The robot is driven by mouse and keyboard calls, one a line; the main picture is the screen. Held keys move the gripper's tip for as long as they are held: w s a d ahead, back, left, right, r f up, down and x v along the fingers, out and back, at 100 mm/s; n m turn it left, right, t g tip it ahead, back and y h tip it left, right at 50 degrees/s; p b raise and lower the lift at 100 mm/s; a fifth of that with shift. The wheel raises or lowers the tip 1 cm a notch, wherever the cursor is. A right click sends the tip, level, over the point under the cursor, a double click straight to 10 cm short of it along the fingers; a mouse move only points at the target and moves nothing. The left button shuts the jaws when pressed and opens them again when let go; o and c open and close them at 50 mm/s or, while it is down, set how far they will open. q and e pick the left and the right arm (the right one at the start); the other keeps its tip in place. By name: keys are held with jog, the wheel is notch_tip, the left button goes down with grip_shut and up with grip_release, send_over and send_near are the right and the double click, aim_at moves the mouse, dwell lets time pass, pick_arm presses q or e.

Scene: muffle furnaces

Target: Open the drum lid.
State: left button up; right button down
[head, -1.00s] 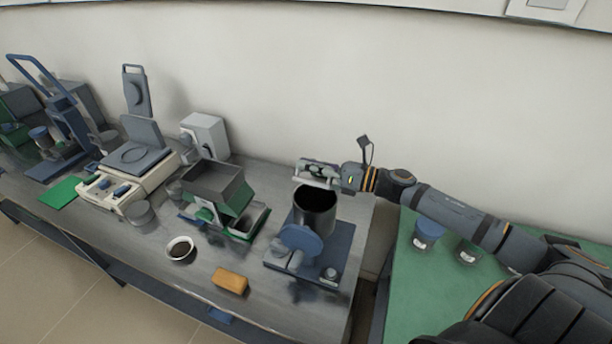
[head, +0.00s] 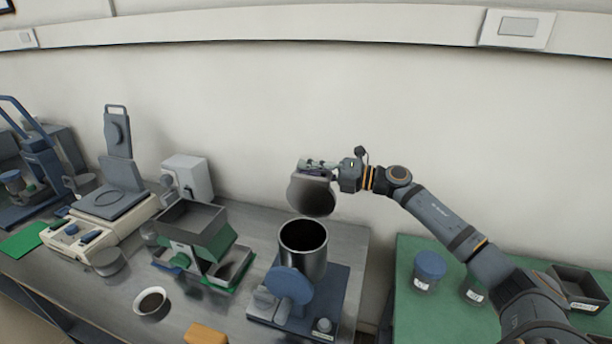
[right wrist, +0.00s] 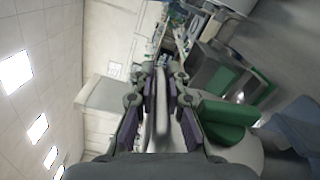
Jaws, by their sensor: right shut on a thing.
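The drum (head: 314,262) is a dark metal cylinder on a blue base, with its round mouth open to a dark inside. My right gripper (head: 318,169) is above and behind the drum's mouth, shut on the drum lid (head: 311,196). The lid is a grey disc, steeply tilted and facing the camera, with its lower edge just above the far rim; I cannot tell if it touches. In the right wrist view the lid (right wrist: 162,115) is a thin pale edge between the fingers (right wrist: 158,92). My left gripper is not in view.
A blue disc (head: 289,286) is at the drum's front. Left of it stand a grey-and-green hopper device (head: 196,228), a white bowl (head: 150,301) and a scale (head: 110,205). An orange block (head: 205,335) is in front. A green table (head: 420,310) with jars is at right.

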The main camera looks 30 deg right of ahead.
jog(key=shift+w+d+f+m, duration=0.3)
jog(key=shift+w+d+m, duration=0.1)
jog(key=shift+m, duration=0.1)
jog(key=c, duration=1.4)
grip_release()
jog(key=shift+d+f, duration=0.1)
notch_tip(320, 180, up, 10)
jog(key=shift+r, duration=0.1)
